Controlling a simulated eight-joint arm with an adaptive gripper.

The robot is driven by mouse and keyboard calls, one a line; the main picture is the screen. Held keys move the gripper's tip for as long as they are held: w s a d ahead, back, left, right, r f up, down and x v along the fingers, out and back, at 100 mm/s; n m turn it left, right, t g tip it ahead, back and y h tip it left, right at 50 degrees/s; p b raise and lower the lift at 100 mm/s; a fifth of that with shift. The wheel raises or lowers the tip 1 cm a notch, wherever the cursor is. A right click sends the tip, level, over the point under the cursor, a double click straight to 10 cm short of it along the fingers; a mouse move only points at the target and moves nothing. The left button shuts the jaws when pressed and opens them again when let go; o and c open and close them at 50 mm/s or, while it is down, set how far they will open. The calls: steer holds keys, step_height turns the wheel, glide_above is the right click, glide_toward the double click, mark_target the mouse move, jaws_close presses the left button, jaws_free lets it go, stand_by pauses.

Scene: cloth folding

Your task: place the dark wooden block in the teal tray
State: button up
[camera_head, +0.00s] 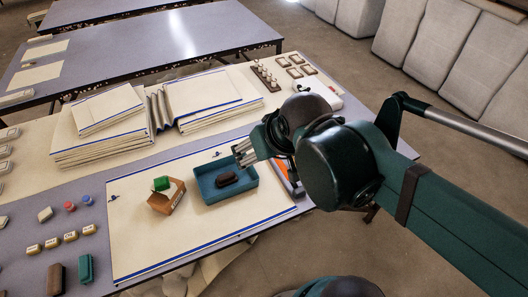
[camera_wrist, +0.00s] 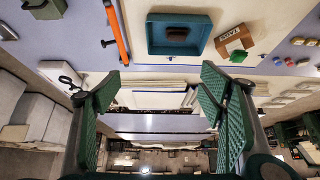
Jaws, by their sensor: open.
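The teal tray (camera_head: 210,198) lies on the cream cloth near the middle of the table. A dark brown, block-like thing (camera_head: 227,179) lies flat inside it, apart from the walls. The wrist view also shows the tray (camera_wrist: 152,33) with this dark thing (camera_wrist: 177,33) in it. Another dark brown block (camera_head: 55,278) lies on the table at the lower left, beside a teal block. My gripper (camera_head: 243,152) is in the air by the tray's back right side. In the wrist view my gripper (camera_wrist: 160,92) has its fingers wide apart with nothing between them.
An orange tool (camera_wrist: 117,32) lies on the tray's other side. Folded cloth stacks (camera_head: 100,135) lie behind. The cream cloth (camera_head: 140,245) is bare in front.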

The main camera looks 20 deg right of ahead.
steer(key=shift+s+d, duration=0.1)
steer(key=shift+s, duration=0.4)
